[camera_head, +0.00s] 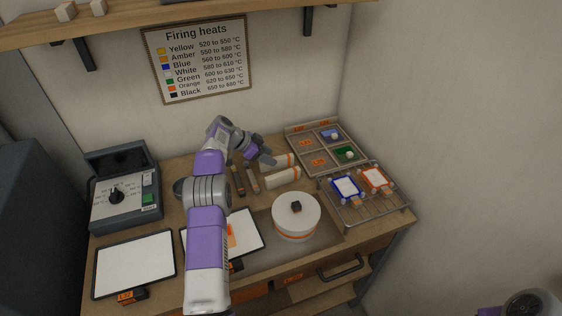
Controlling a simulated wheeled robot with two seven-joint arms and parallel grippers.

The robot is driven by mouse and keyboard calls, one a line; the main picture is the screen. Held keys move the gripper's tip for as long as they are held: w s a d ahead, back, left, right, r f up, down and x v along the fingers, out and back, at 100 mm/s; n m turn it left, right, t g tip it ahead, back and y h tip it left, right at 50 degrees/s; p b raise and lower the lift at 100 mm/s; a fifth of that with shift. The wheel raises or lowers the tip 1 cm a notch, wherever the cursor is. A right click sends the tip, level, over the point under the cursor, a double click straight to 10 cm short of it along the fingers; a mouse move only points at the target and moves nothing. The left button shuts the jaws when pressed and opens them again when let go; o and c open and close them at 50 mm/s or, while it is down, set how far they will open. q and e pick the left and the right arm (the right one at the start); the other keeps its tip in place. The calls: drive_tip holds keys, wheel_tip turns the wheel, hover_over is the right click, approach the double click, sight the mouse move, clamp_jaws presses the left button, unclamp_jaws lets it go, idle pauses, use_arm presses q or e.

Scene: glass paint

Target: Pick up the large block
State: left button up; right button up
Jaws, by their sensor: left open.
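My left arm comes up from the bottom, and its open gripper (268,156) hangs over the back of the workbench. It is beside the white pieces with orange bands, a rear one (278,161) and a front one (282,178). A small dark block (296,207) sits on the round white turntable (296,222), apart from the gripper. Two pale blocks, one larger (65,12) and one smaller (98,6), stand on the wall shelf. I cannot tell which is the large block. My right gripper is out of view; only part of that arm shows at bottom right.
A compartment tray (316,160) and a wire rack (352,207) with blue-edged and orange-edged tiles stand at right. A grey kiln-like box (125,203) and a white panel (134,263) are at left. The wall shelf (190,12) runs overhead.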

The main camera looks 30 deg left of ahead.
sight(279, 168)
use_arm(q)
drive_tip(key=shift+w+d+f, duration=0.3)
drive_tip(key=shift+d+f, duration=0.3)
drive_tip(key=x, duration=0.4)
drive_tip(key=shift+w, duration=0.2)
drive_tip(key=shift+c, duration=0.3)
clamp_jaws()
